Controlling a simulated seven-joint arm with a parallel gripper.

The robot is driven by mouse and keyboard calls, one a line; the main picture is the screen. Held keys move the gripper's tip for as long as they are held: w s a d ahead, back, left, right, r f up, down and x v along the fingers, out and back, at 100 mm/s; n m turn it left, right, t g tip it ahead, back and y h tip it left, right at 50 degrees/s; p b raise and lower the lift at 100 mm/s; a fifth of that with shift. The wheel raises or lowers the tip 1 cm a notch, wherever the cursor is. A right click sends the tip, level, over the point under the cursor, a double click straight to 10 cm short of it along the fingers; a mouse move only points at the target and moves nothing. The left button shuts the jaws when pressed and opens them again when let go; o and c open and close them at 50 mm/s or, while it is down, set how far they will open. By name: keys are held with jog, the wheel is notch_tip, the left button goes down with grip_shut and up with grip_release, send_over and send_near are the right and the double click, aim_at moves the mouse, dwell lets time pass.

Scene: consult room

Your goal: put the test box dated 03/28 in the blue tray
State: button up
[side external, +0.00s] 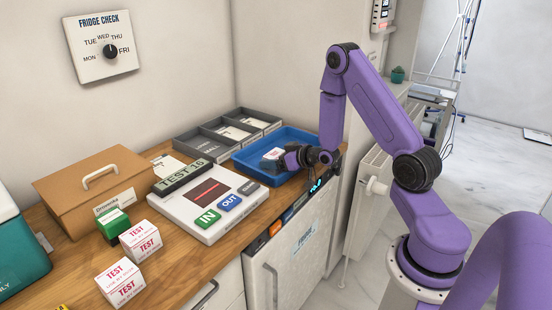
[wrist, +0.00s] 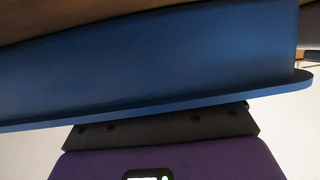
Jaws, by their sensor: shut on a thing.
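My gripper (side external: 290,159) is at the blue tray (side external: 250,173), shut on a white test box (side external: 274,154) with red print. The box is inside the tray's outline; I cannot tell if it touches the tray floor. Its date is not readable. Two more white test boxes with red print stand on the counter at the front left, one nearer the machine (side external: 140,242) and one in front (side external: 121,283). Their dates are too small to read for sure. In the wrist view the blue tray's wall (wrist: 150,75) fills most of the picture and the held box is hidden.
A green box (side external: 113,224) stands by the brown case (side external: 95,185). A white machine (side external: 212,200) with IN and OUT buttons and a TEST 16 display sits left of the tray. A grey sectioned tray (side external: 205,141) lies behind. A teal box (side external: 18,255) stands far left.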

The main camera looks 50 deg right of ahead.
jog(key=o, duration=0.9)
jog(key=shift+r, duration=0.15)
jog(key=shift+v, duration=3.7)
jog(key=shift+s, duration=0.1)
